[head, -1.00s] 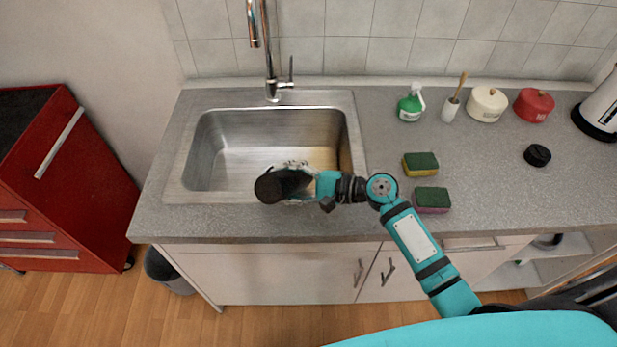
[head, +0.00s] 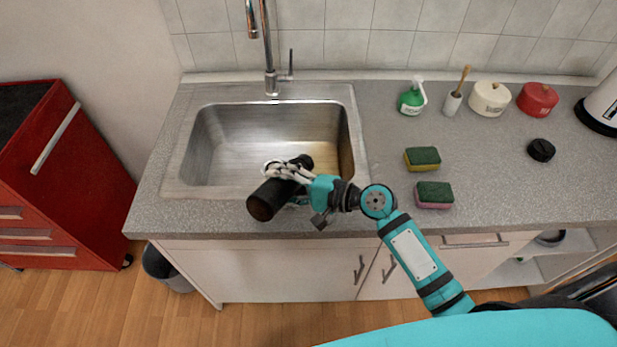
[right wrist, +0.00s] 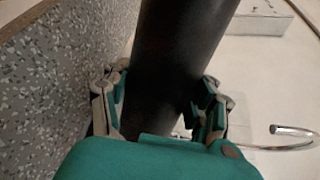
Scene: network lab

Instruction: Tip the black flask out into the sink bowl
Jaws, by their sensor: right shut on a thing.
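The black flask (head: 266,201) is held tilted over the front rim of the sink. Its wide end points toward me and its narrower end points toward the sink bowl (head: 230,135). My right gripper (head: 288,172) is shut around the flask's middle. In the right wrist view the flask (right wrist: 185,45) fills the space between the fingers of the right gripper (right wrist: 162,98). No liquid shows clearly, and the flask's opening cannot be made out. My left gripper is not in view.
The tap (head: 268,55) stands behind the bowl. Right of the sink lie two sponges (head: 422,158) and a round black lid (head: 541,150). Behind them stand a green spray bottle (head: 411,99), a brush holder (head: 451,103), a white pot (head: 490,98) and a red pot (head: 537,99).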

